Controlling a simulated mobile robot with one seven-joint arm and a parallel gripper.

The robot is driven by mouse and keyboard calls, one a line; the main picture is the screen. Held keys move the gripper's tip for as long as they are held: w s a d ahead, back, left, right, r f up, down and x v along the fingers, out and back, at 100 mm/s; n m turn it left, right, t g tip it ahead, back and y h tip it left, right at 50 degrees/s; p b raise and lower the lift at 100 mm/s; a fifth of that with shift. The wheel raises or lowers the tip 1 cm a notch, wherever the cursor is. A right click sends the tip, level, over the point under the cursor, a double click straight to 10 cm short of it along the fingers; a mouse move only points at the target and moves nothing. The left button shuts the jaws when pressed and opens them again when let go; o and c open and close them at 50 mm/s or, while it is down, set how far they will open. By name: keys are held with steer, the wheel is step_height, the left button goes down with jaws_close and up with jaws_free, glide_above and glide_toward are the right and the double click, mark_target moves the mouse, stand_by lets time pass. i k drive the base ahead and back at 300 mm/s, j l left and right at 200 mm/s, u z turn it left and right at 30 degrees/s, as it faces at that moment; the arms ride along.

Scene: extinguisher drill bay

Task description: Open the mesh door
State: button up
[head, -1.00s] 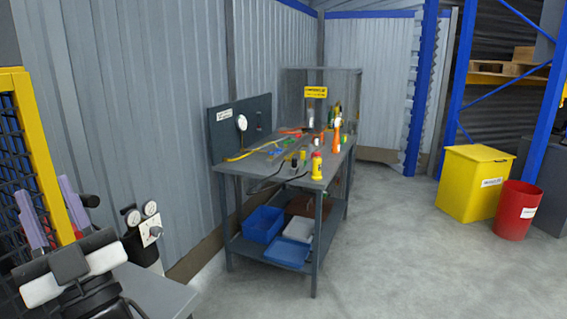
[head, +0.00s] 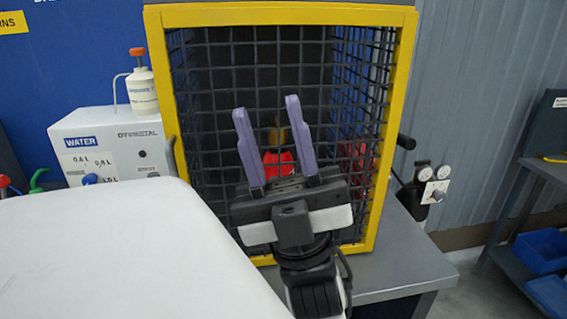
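The mesh door (head: 222,75) is a black wire grid in a yellow frame (head: 160,100) on the front of a cage, and it looks closed. A curved grey bar (head: 171,155) shows at its left edge, and a black knob-like end (head: 405,142) sticks out at the right; I cannot tell which is the door's handle. My gripper (head: 271,132) is in front of the mesh, its two purple fingers pointing up and spread apart with nothing between them. It hides the lower middle of the door. I cannot tell whether it touches the mesh.
Behind the mesh are a red object (head: 278,163) and something yellow above it. A white water dispenser (head: 110,146) with a pump bottle (head: 142,90) stands left. Gauges (head: 430,178) are right of the cage on the grey bench (head: 405,265). My white body covers the lower left.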

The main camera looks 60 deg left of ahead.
mark_target(155, 22)
steer(key=u, duration=1.5)
steer(key=l+u, duration=0.25)
steer(key=l, duration=1.2)
